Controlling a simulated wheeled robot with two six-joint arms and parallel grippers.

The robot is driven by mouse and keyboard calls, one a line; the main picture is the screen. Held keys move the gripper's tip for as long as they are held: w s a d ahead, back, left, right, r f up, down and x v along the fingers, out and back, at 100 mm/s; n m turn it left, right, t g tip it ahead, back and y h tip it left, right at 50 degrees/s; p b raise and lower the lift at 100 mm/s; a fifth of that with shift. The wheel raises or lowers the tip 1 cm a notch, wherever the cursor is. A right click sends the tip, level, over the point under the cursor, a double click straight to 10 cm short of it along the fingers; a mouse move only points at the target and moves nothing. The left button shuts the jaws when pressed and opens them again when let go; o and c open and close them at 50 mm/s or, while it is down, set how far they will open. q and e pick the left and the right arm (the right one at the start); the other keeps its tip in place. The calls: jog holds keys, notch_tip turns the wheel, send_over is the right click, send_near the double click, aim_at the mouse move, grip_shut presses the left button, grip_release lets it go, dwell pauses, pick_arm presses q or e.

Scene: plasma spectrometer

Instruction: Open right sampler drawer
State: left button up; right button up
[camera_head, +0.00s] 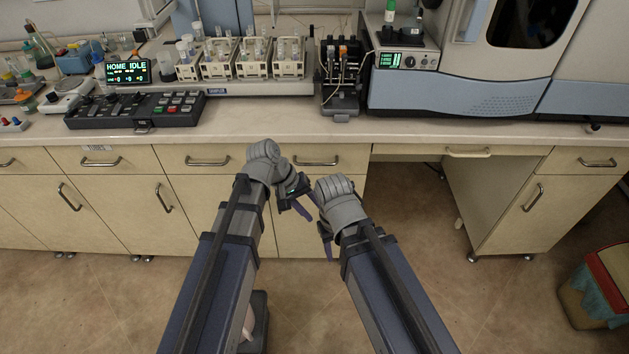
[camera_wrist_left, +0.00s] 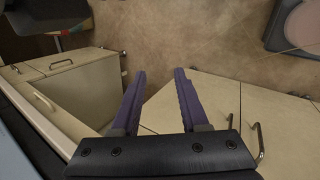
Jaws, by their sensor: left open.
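The drawer with the dark bar handle (camera_head: 316,162) under the right end of the sampler racks is closed, flush with the cabinet front. My left gripper (camera_head: 303,202) is open and empty, in front of and below the right drawer. Its two purple fingers (camera_wrist_left: 161,100) stand apart in the left wrist view with nothing between them. My right gripper (camera_head: 327,240) is just right of it, pointing down; its forearm and wrist hide most of its fingers.
The worktop (camera_head: 270,122) carries tube racks (camera_head: 290,68), a keypad panel (camera_head: 135,110) and a large instrument (camera_head: 470,98). Cabinet doors (camera_head: 290,220) with bar handles line the front. An open knee space lies right of centre. A red-rimmed bin (camera_head: 606,268) stands at the right.

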pick_arm(q)
jog(key=w+a+f+n+t+h+b, duration=0.1)
jog(key=w+f+n+h+b, duration=0.1)
jog(key=w+h+b, duration=0.3)
jog(key=w+a+f+n+t+b, duration=0.1)
jog(key=w+f+n+b, duration=0.15)
jog(key=w, duration=0.35)
jog(key=n+t+h+b, duration=0.3)
jog(key=n+h+b, duration=0.1)
jog(key=b, duration=0.2)
send_near(311, 165)
jog(key=d, duration=0.3)
jog(key=shift+w+a+f+b+x, duration=0.15)
jog(key=shift+b+x, duration=0.15)
jog(key=shift+x, duration=1.1)
jog(key=shift+w+b+x, duration=0.2)
jog(key=shift+b+x, duration=0.05)
jog(key=shift+x, duration=1.2)
jog(key=shift+w+a+f+b+x, duration=0.15)
jog(key=shift+b+x, duration=0.15)
jog(key=shift+x, duration=1.1)
pick_arm(e)
notch_tip(311, 165, down, 18)
pick_arm(q)
jog(key=shift+r, duration=0.1)
grip_shut()
